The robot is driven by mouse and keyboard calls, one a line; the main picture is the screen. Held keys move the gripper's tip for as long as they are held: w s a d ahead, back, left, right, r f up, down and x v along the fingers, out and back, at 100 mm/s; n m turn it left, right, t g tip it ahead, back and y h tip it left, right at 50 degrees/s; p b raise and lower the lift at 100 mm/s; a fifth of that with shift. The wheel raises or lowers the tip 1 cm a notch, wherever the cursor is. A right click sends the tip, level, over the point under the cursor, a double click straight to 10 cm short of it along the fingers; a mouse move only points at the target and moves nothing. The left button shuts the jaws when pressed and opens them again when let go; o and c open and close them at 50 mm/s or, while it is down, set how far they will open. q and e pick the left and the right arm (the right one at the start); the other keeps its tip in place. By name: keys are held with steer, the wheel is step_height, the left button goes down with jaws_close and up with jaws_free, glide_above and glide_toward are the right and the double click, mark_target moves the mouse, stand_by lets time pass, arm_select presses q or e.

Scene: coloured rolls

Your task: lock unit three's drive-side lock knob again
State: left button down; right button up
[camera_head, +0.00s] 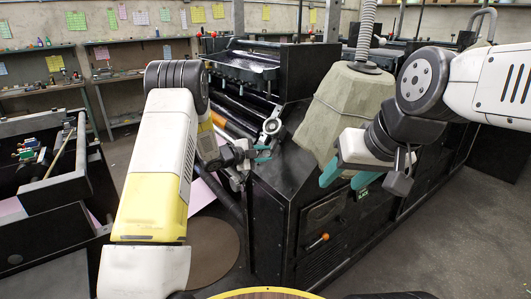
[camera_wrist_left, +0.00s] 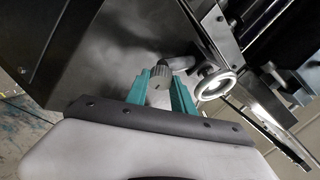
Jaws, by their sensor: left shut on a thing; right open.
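A dark knurled lock knob (camera_wrist_left: 160,76) shows between the teal fingers of my left gripper (camera_wrist_left: 160,82) in the left wrist view. The gripper is shut on it, one finger on each side. In the head view my left gripper (camera_head: 261,154) is at the near end of the black machine (camera_head: 277,183), and the knob cannot be made out there. No unit number is readable. My right gripper (camera_head: 347,178) is open and empty, above the machine's side, with its teal fingers apart.
A silver handwheel (camera_wrist_left: 216,83) is close to the right of my left fingers; it also shows in the head view (camera_head: 271,126). Open floor (camera_head: 450,225) is at the right.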

stand_by(0.3)
arm_select(q)
steer(key=c, duration=1.1)
jaws_free()
steer(key=v, duration=0.7)
steer(key=shift+s+a+r, duration=0.1)
steer(key=shift+s+a, duration=0.15)
steer(key=shift+a, duration=0.05)
